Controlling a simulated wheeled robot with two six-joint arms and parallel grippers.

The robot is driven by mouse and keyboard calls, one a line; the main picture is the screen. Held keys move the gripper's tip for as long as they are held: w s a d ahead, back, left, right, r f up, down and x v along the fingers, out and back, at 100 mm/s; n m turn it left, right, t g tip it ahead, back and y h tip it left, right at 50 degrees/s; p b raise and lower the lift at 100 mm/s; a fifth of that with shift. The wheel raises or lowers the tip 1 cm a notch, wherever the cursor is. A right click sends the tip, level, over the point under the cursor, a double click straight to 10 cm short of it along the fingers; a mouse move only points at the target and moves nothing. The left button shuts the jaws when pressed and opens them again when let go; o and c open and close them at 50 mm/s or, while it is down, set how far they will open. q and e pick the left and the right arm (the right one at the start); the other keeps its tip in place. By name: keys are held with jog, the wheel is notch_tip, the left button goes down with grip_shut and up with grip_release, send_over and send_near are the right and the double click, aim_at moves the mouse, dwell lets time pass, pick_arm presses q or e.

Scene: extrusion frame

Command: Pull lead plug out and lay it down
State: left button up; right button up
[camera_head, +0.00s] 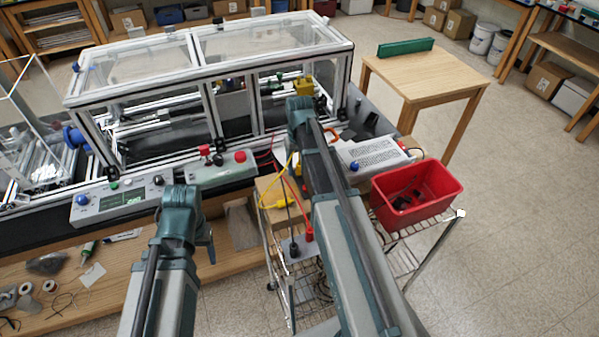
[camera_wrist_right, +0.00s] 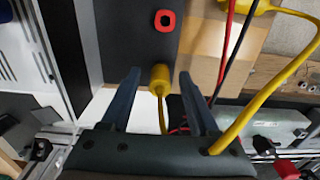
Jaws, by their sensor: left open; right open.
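In the right wrist view, a yellow plug (camera_wrist_right: 160,78) with a yellow lead (camera_wrist_right: 161,115) shows at the edge of a dark panel (camera_wrist_right: 140,45). A red-ringed socket (camera_wrist_right: 165,20) is in that panel. My right gripper (camera_wrist_right: 160,72) is open, with one finger on each side of the plug in the picture; I cannot tell whether they touch it. Another yellow end (camera_wrist_right: 250,5) lies at the top. In the head view, the yellow lead (camera_head: 291,170) hangs beside my right arm, which hides much of that area. My left gripper (camera_head: 210,250) is open and empty over the bench front.
A red bin (camera_head: 445,193) with dark contents stands on a wire cart, right of a pale instrument box (camera_head: 375,155). Red and black leads hang near the yellow one. A framed clear enclosure (camera_head: 200,50) stands behind. A wooden table (camera_head: 425,75) has free room.

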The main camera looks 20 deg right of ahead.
aim_at(300, 164)
jog(key=shift+c, duration=0.3)
dwell(0.6)
grip_shut()
jog(key=shift+r, duration=0.1)
dwell(1.3)
jog(key=shift+r+p, duration=3)
jog(key=shift+p, duration=0.05)
jog(key=shift+f, duration=0.2)
